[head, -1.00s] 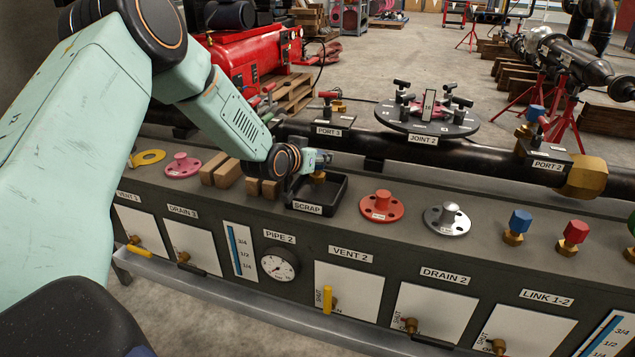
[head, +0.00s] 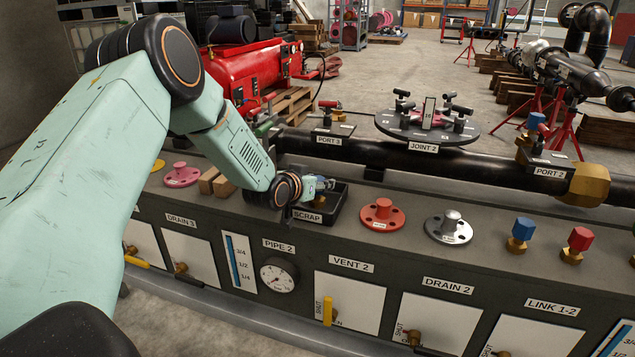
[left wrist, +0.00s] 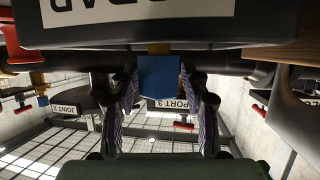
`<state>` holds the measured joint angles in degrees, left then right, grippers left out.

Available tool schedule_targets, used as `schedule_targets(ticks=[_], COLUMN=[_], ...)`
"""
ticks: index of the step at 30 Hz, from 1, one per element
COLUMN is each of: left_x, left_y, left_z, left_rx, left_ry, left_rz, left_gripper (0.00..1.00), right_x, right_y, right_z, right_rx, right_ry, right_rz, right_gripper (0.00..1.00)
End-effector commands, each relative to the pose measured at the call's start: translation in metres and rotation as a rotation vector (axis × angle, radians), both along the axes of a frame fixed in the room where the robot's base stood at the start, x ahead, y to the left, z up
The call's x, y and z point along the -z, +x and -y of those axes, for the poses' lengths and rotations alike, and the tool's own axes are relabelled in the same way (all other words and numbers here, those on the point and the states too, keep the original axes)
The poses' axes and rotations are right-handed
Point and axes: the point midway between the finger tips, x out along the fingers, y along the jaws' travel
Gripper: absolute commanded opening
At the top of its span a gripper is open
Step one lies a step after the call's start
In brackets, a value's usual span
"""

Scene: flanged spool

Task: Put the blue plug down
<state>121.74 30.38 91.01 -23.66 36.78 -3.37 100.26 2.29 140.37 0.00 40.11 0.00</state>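My left gripper (head: 326,184) is low over the black tray labelled SCRAP (head: 336,206), pointing to the right in the head view. In the left wrist view, which is upside down, its two fingers (left wrist: 159,82) are closed in on either side of a blue plug (left wrist: 158,77), seeming to touch it. The plug's brass end is partly hidden behind the tray's rim (left wrist: 110,44). I cannot tell whether it touches the tray floor. My right gripper is not in view.
A red flange (head: 382,215) and a grey flange (head: 449,227) lie right of the tray. Another blue plug (head: 522,229) and a red plug (head: 579,239) stand further right. Wooden blocks (head: 217,183) sit left. A black pipe (head: 400,160) runs behind.

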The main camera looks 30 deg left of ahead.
Motion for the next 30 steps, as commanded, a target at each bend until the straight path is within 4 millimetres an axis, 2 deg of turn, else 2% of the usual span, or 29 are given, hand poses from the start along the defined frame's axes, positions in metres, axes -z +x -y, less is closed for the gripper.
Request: schedule_targets(ticks=[4,15,20,30], left_x=[0.0,-0.005,-0.015,-0.04], left_y=[0.0,-0.001,-0.021,-0.079], left_z=[0.0,0.0,0.001,0.005], left_rx=[0.0,0.0,-0.002,-0.004], left_ry=[0.0,-0.001,-0.005,-0.007], left_rz=[0.0,0.0,-0.001,0.0], left_gripper=[0.6,0.6,0.6,0.6], right_x=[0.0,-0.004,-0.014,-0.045], right_y=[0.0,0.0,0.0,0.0], right_z=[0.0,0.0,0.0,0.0], right_rx=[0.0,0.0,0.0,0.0], right_ry=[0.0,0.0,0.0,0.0], right_rz=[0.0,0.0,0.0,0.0], right_gripper=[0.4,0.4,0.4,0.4])
